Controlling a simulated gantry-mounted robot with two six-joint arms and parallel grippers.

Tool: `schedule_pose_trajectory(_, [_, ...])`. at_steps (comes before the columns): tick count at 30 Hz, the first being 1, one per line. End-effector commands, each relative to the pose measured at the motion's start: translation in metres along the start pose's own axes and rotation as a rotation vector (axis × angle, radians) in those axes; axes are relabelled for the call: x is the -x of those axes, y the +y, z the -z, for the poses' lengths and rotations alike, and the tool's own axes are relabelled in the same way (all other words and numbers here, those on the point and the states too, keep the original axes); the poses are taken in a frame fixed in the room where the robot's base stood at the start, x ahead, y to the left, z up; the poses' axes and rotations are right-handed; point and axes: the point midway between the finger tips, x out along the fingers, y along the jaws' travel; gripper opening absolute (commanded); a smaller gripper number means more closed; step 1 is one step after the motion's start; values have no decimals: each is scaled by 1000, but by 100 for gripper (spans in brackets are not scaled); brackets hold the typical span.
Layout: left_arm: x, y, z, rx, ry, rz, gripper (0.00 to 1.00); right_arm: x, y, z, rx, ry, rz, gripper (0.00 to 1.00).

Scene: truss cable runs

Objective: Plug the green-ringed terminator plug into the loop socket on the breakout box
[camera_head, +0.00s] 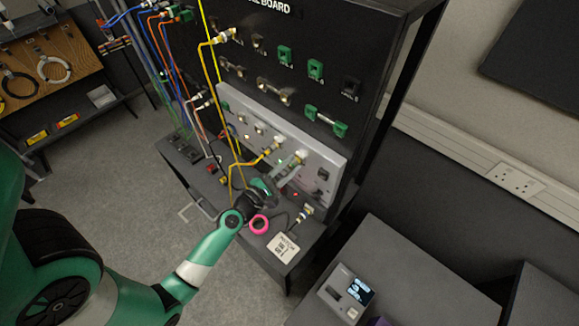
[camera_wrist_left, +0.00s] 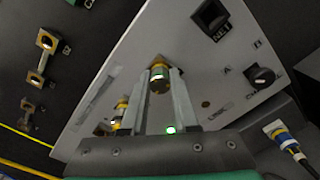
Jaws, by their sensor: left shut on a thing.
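The breakout box (camera_head: 235,100) is the pale sloping panel low on the black board, and its face (camera_wrist_left: 215,85) fills the middle of the left wrist view. My left gripper (camera_head: 297,160) reaches up to this face from below. Its two fingers (camera_wrist_left: 166,88) are shut on a short gold-coloured plug (camera_wrist_left: 159,85) with a dark, greenish band. I take this to be the terminator plug. The plug's far end meets a socket on the face; how deep it sits, I cannot tell. The fingers partly hide it. My right gripper is not in view.
A yellow-cabled connector (camera_head: 270,150) sits just left of my gripper. A blue-ringed connector (camera_wrist_left: 279,132) with a dark cable lies on the right. Several coloured cables hang at the left.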

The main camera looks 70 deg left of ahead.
Motion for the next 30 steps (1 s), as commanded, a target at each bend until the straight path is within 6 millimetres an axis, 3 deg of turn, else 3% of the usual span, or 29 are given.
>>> schedule_pose_trajectory(5, [-2,-2,1,-201,-1,3,0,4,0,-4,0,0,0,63])
schedule_pose_trajectory(11, [-2,-1,0,-216,0,4,0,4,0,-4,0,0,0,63])
schedule_pose_trajectory(12, [-2,-1,0,-215,0,4,33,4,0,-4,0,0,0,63])
schedule_pose_trajectory(17, [-2,-1,0,-214,-1,3,62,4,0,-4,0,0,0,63])
schedule_pose_trajectory(30, [-1,0,0,-213,-1,1,63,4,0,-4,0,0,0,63])
